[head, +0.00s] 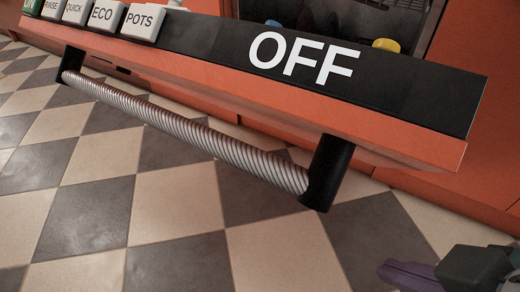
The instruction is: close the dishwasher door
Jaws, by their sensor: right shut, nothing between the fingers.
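The dishwasher door (420,150) is orange-red and stands partly open, seen from above across the upper part of the head view. Its black top strip (215,38) bears a white OFF label and several pale buttons. A ribbed grey bar handle (190,132) with black end mounts runs along the door's front. My right gripper (408,275) shows only in part at the lower right corner, with a purple finger and a dark body. It is shut and empty, apart from the handle and the door. My left gripper is not in view.
Behind the door, the dark dishwasher opening (400,18) shows a rack, with a yellow item (386,45) and a small blue one at the door's edge. Orange cabinet fronts (490,45) stand at the right. The checkered floor (170,210) in front is clear.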

